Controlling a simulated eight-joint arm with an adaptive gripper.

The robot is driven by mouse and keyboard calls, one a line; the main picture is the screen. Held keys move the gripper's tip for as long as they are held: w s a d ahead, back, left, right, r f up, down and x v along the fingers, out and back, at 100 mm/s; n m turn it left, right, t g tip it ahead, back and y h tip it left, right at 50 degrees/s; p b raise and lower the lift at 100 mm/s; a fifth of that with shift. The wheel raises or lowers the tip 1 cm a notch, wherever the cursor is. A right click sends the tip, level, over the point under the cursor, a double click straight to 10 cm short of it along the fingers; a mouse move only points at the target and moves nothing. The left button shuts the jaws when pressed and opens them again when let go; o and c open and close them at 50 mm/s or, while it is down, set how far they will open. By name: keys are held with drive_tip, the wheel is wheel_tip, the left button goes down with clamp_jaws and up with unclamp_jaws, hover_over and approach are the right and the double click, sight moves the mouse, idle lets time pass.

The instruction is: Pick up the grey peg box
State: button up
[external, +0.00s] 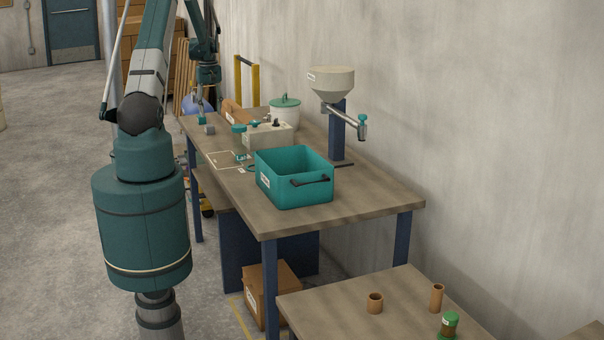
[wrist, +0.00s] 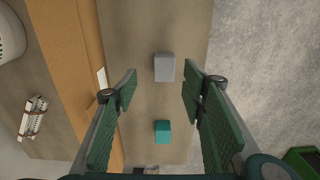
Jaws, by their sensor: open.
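The grey peg box (wrist: 164,67) is a small grey block on the wooden table, seen from above in the wrist view. In the external view it sits near the table's far left end (external: 209,131). My gripper (wrist: 158,86) is open, its two green padded fingers spread on either side of the box's line, with nothing between them. It hangs above the table, and the box appears below and slightly ahead of the fingertips, not touching them. In the external view my gripper (external: 204,112) is small and partly blurred into the arm.
A teal block (wrist: 162,132) lies close to the grey box. A long orange-brown piece (wrist: 70,50) runs along the left. The table edge and floor (wrist: 255,60) are to the right. A teal bin (external: 290,185) and a lidded white pot (external: 284,117) stand farther along the table.

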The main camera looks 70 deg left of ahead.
sight(209, 125)
drive_tip(key=shift+s+a+f, duration=0.35)
drive_tip(key=shift+s+f, duration=0.05)
drive_tip(key=shift+s, duration=0.05)
drive_tip(key=shift+f, duration=1.3)
drive_tip(key=shift+f+b, duration=0.6)
drive_tip(key=shift+f, duration=2)
drive_tip(key=c, duration=1)
